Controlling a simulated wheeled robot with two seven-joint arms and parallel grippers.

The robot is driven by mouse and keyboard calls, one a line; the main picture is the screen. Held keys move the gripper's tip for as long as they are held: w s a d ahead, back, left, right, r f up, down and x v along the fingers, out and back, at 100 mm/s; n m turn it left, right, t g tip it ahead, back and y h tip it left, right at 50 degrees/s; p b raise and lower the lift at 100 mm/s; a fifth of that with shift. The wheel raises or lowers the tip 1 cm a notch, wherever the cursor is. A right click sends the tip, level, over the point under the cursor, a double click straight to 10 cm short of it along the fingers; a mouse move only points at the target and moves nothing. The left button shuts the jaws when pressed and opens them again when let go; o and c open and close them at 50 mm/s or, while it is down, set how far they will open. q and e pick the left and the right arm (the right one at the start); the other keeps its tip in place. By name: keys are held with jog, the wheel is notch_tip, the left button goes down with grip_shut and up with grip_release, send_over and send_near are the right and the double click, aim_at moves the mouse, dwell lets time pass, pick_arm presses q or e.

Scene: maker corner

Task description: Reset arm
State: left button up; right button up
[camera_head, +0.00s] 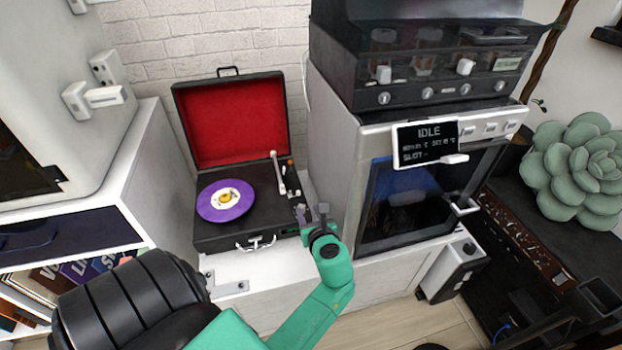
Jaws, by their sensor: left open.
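My left arm (318,306) is green and black and comes in from the bottom left. My left gripper (320,217) is open, at the front right corner of a black record player case (215,240). I see nothing between its fingers, and I cannot tell whether it touches the case. The case lid (236,124), lined in red, stands open. A purple record (226,200) lies flat on the platter, with the tonearm (278,173) to its right. My right gripper does not show.
A 3D printer (340,125) with a screen (427,145) reading IDLE stands right of the record player. A white shelf (160,175) with books is at the left. A green succulent-shaped object (580,170) sits at the far right. Floor (395,325) shows at the bottom.

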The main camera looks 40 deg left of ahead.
pick_arm(q)
jog(key=v, duration=0.2)
jog(key=shift+s+d+p, duration=0.2)
jog(key=shift+d+p, duration=0.05)
jog(key=shift+p, duration=0.05)
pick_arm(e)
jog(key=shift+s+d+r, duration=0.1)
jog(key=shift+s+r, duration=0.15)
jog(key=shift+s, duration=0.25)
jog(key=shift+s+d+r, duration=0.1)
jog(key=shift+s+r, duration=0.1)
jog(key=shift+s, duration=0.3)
